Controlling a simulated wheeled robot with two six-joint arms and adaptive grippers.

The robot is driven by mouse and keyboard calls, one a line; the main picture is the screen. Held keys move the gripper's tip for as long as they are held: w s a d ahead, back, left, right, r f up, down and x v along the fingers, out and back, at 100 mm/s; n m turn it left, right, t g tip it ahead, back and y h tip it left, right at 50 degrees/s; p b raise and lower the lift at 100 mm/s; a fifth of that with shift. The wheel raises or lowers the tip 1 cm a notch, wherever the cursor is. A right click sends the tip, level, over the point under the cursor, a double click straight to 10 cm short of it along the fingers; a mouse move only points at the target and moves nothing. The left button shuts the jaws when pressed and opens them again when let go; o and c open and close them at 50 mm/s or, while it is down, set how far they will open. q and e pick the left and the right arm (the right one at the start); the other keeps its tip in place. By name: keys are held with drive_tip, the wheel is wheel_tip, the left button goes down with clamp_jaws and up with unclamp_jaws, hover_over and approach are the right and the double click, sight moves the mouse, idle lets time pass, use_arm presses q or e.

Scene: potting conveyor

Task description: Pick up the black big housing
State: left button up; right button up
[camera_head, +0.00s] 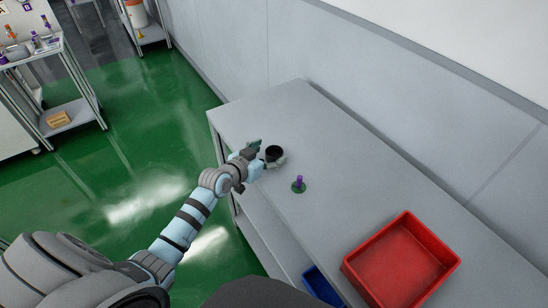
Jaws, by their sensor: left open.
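The black big housing (274,151) is a small dark round cup on the grey table, towards its far left end. My left gripper (268,154) is at the housing, with its fingers open on either side of it. Part of the housing is hidden by the fingers. I cannot tell whether the fingers touch it. My right gripper is not in the picture.
A red tray (400,262) lies at the near right. A blue bin (320,284) is below the table's edge. A wall runs behind the table.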

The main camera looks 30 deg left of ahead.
sight(279, 149)
use_arm(q)
drive_tip(key=x, duration=0.1)
drive_tip(key=b+x, duration=0.1)
drive_tip(key=x, duration=0.1)
drive_tip(key=shift+f, duration=0.3)
drive_tip(key=shift+w+f, duration=0.1)
drive_tip(key=shift+w, duration=0.3)
drive_tip(key=shift+s, duration=0.1)
drive_tip(key=c, duration=1.1)
